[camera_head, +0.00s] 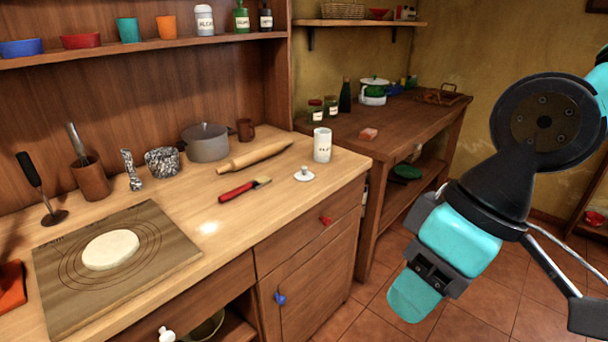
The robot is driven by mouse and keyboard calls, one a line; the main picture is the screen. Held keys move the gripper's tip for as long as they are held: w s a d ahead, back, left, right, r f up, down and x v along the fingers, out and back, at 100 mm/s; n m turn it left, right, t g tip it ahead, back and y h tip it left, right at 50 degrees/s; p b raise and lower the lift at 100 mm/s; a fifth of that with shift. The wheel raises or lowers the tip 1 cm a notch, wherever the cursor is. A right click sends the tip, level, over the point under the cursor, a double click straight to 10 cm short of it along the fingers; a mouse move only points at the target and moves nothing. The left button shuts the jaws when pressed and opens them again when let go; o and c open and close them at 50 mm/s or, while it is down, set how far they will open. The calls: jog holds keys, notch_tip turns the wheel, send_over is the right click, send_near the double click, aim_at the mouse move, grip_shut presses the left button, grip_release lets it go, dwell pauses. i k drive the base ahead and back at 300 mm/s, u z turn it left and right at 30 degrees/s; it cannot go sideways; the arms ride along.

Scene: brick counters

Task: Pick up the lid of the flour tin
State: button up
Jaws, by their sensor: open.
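A white tin (322,146), likely the flour tin, stands upright near the counter's right end, its label hard to read. A round white lid with a knob (304,175) lies on the counter just in front and left of it, apart from the tin. My gripper (500,308) is in the lower right, off the counter's right side and over the tiled floor. It is open, seen at an angle, with nothing visible in it. It is well to the right of the lid and touches neither lid nor tin.
A rolling pin (255,156) and a red-handled brush (244,189) lie left of the lid. A grey pot (206,142) stands behind them. A board with dough (150,222) is at left. A lower brown table (420,117) with jars and a pot stands behind right.

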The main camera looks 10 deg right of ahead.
aim_at(303, 176)
jog(key=u, duration=0.15)
jog(key=i, duration=1.05)
jog(key=z, duration=0.05)
